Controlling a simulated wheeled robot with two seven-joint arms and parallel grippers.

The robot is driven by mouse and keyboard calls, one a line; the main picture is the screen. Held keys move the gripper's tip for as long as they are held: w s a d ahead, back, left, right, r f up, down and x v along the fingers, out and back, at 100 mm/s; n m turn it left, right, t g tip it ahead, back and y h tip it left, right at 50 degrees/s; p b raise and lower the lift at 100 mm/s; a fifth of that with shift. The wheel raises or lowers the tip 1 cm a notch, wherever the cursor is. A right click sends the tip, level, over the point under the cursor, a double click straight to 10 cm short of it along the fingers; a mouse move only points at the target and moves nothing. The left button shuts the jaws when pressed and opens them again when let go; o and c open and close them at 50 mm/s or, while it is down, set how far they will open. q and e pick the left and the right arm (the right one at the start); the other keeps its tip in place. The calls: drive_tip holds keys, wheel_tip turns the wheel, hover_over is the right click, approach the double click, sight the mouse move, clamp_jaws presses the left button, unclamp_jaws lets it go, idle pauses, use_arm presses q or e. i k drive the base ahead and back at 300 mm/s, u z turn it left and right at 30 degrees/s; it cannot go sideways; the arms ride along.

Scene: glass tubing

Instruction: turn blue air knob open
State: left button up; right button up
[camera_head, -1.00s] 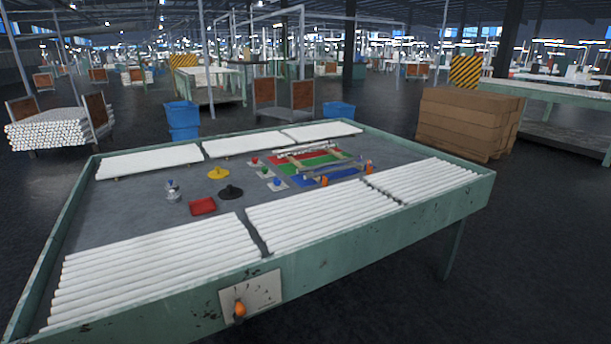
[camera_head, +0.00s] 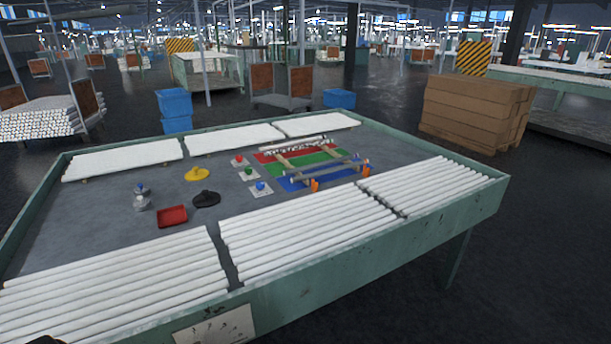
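The blue air knob (camera_head: 260,186) sits on a small white plate on the grey table top, nearest in a short row of three. A green knob (camera_head: 249,171) and a red knob (camera_head: 239,159) sit on similar plates behind it. The knob is too small to tell how it is turned. Neither gripper shows in the head view, and nothing touches the knob. A small dark shape at the bottom left edge is too cut off to identify.
The green-framed table (camera_head: 370,240) has white tube racks (camera_head: 290,232) along its near side. Left of the knobs are a black burner-like item (camera_head: 206,199), a yellow one (camera_head: 198,174) and a red tray (camera_head: 172,216). A tube rig (camera_head: 325,171) stands right.

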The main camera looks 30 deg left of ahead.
sight(260, 185)
drive_tip(key=z, duration=0.1)
drive_tip(key=i, duration=0.85)
drive_tip(key=u, duration=0.65)
drive_tip(key=i, duration=0.65)
drive_tip(key=u, duration=0.55)
